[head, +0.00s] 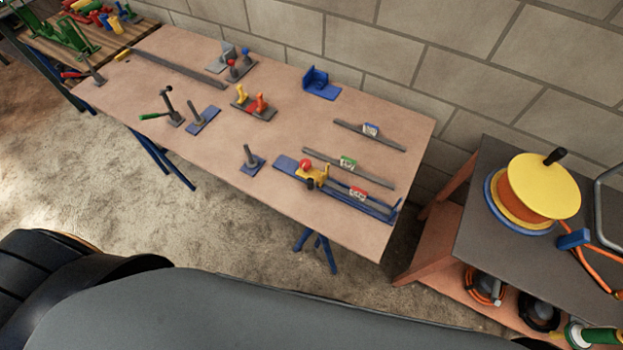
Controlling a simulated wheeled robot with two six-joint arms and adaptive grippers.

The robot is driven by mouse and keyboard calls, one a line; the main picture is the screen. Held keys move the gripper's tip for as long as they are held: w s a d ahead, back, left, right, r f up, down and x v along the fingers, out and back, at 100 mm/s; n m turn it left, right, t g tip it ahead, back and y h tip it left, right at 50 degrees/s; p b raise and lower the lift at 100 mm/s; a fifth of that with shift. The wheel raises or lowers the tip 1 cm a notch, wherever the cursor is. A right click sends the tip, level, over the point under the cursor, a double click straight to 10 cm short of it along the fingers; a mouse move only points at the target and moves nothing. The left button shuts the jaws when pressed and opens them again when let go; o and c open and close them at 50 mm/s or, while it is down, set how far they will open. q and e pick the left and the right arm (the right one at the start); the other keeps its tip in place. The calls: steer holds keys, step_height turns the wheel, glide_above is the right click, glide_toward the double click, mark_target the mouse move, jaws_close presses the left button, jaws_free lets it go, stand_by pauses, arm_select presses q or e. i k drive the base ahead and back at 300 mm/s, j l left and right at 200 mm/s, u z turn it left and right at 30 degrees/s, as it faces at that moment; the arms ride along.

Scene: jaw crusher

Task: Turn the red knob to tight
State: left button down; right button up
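A red knob (306,164) sits on top of a yellow block (318,174) on a long blue rail fixture (340,199) near the front right of the workbench. A small dark part (310,184) shows at the block's front. The knob's setting is too small to read. Another red-topped piece (260,103) stands beside a yellow one at the bench's middle, and a small red knob (231,64) stands further back. Neither of my grippers is in view.
The brown workbench (220,150) stands against a block wall. A side table (480,150) with a yellow reel (545,187) stands right. Large grey and black parts of my own body fill the bottom foreground.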

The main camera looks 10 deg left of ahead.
mark_target(305, 165)
steer(key=u, duration=1.6)
steer(key=k+j, duration=0.1)
steer(key=k, duration=0.2)
steer(key=k+j+u, duration=0.1)
steer(key=k, duration=0.2)
